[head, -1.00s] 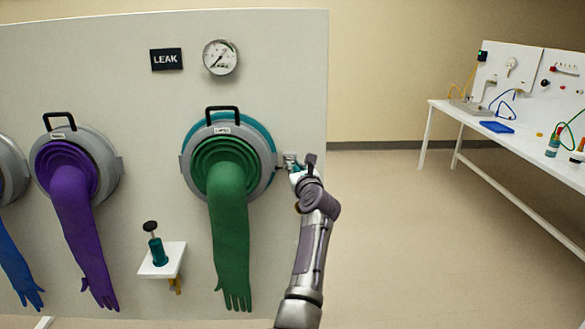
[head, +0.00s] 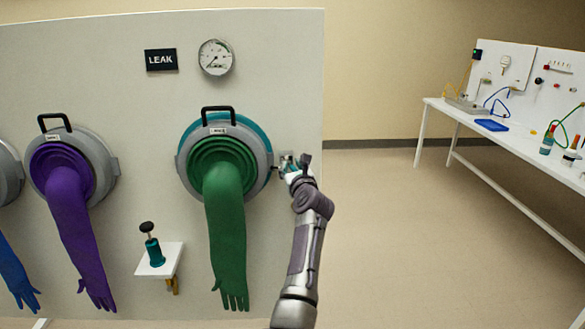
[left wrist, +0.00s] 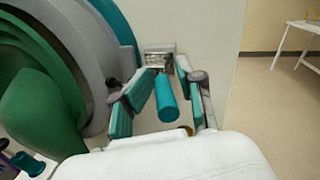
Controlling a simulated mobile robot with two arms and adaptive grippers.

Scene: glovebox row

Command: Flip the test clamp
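The test clamp (left wrist: 167,97) shows in the left wrist view as a teal cylindrical handle below a metal bracket on the white panel, at the right side of the green glove's port. My left gripper (left wrist: 166,68) is open, with one teal-padded finger on each side of the handle. Gaps show between the handle and both fingers. In the head view my left gripper (head: 290,172) is at the clamp's bracket (head: 286,157) and hides most of the handle. My right gripper is not in view.
The green glove (head: 228,230) hangs from its port ring (head: 182,165) just left of my gripper. A small shelf (head: 172,262) with a teal hand pump (head: 154,250) sticks out lower left. The floor right of the panel is clear up to a white bench (head: 490,135).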

